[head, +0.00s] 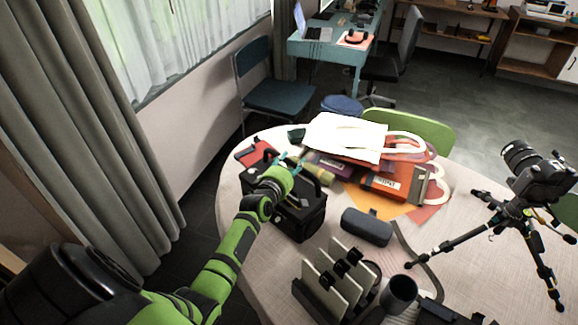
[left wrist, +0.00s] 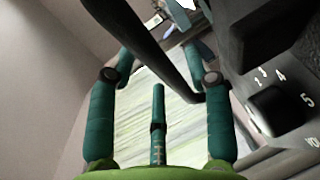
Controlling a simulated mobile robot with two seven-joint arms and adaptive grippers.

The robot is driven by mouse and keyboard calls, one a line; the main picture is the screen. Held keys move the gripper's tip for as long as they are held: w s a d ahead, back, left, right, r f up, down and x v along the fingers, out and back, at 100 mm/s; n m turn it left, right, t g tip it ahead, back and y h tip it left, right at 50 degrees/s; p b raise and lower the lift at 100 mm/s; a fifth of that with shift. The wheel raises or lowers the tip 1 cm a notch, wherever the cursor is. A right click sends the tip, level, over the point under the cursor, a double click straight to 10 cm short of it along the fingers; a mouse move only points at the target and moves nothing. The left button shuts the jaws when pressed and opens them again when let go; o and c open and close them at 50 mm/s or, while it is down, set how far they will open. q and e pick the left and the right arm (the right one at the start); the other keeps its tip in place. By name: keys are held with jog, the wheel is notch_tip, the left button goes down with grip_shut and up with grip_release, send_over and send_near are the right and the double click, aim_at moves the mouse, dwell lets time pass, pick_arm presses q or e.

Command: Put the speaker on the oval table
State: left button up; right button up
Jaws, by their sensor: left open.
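The speaker (head: 300,222) is a black box with a top handle. It stands on the pale, round-edged table (head: 232,215), near its left edge. In the left wrist view its dark panel (left wrist: 262,60) with numbered knobs fills the right side. My left gripper (head: 285,160) is over the top of the speaker, with teal fingers spread. In the left wrist view, the dark handle bar (left wrist: 150,48) crosses between the open fingers (left wrist: 158,65). I cannot tell whether they touch it. My arm hides part of the speaker. My right gripper is not in view.
Bags and folders (head: 345,140) lie behind the speaker. A dark grey case (head: 367,226) is at its right. A rack with pale panels (head: 333,280) and a dark cup (head: 398,294) stand in front. A camera tripod (head: 510,215) stands at right. Bare tabletop lies between case and tripod.

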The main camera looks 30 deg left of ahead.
pick_arm(q)
jog(key=v, duration=1.2)
jog(key=shift+d, duration=0.1)
dwell(0.8)
